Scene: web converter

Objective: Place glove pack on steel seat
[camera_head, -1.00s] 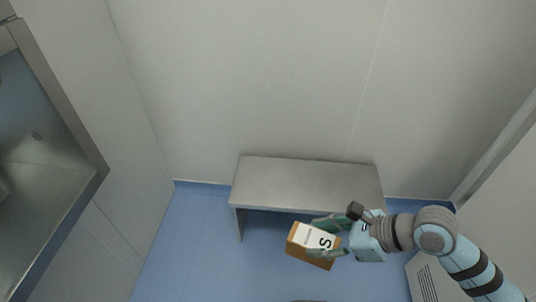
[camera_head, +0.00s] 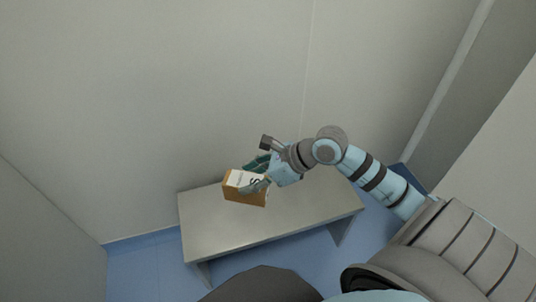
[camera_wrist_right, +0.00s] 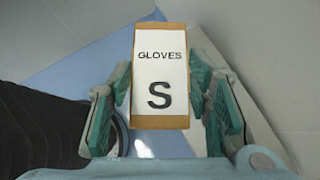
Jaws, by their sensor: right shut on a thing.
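The glove pack (camera_head: 238,190) is an orange-brown box with a white label. In the right wrist view the glove pack (camera_wrist_right: 160,70) shows "GLOVES" and "S" on its label. My right gripper (camera_head: 259,181) is shut on the pack, with a green finger on each side of it. The right gripper (camera_wrist_right: 160,105) also shows in the wrist view. The steel seat (camera_head: 205,233) is a flat grey metal bench. In the head view the pack overlaps the back left part of the seat top; its height above the seat is hard to tell. My left gripper is not in view.
A pale wall (camera_head: 150,90) stands close behind the seat. Another wall (camera_head: 40,240) is at the left. Blue floor (camera_head: 150,265) shows left of the seat. The visible seat top is otherwise clear.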

